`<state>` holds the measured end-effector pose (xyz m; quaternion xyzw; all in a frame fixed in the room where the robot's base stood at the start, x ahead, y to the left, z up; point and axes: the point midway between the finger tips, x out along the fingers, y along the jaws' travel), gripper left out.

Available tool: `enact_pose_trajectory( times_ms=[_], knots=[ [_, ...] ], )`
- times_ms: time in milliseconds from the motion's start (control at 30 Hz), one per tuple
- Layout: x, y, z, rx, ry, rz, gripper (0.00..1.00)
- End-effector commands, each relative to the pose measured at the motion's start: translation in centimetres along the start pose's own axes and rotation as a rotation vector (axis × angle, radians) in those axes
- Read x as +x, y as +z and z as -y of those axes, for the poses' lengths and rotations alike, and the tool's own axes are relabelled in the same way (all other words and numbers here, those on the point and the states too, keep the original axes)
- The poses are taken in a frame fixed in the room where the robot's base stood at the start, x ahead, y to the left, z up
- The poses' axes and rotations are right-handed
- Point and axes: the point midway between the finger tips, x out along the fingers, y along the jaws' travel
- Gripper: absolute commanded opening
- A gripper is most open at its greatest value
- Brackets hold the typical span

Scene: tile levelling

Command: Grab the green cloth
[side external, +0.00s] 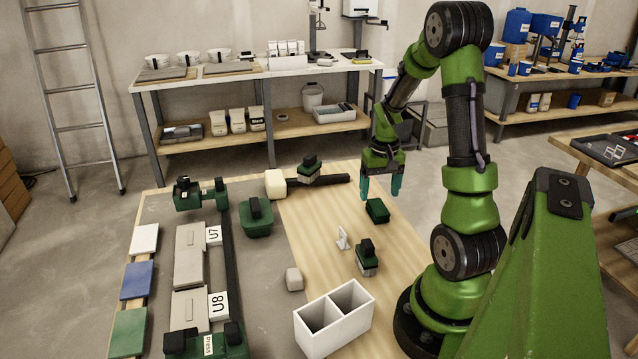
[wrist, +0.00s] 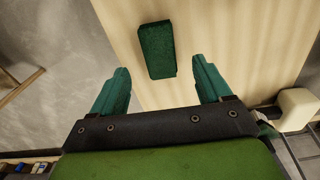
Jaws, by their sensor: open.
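The green cloth (side external: 377,210) looks like a small, thick dark green pad lying on the light wooden board in the side view. In the wrist view, the cloth (wrist: 157,50) is a textured green rectangle, slightly tilted, seen beyond the fingertips. My gripper (side external: 381,188) is above the cloth with its teal fingers pointing down. In the wrist view, the gripper (wrist: 161,80) is open, with a wide empty gap between its fingers. The cloth lines up with this gap and looks narrower than it. I see no contact with the cloth.
A black-topped grey block (side external: 366,262), a small white stand (side external: 342,238) and a white two-compartment box (side external: 333,318) stand nearer the camera. A mallet with a cream head (side external: 275,184) lies to the left. A green-based tool (side external: 256,218) stands farther left. Board around the cloth is clear.

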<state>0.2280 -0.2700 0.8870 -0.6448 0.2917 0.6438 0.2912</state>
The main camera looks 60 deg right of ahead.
Motion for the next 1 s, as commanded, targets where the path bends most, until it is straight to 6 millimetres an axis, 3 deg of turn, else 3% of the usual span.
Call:
enact_pose_trajectory(
  times_ms=[300,567,1000],
  knots=[
    [4.4,0.3,0.0,0.001,0.000,0.004,0.78],
    [4.7,0.2,0.0,0.001,0.000,0.002,0.78],
    [4.7,0.2,0.0,0.001,0.000,0.001,0.17]
  ],
)
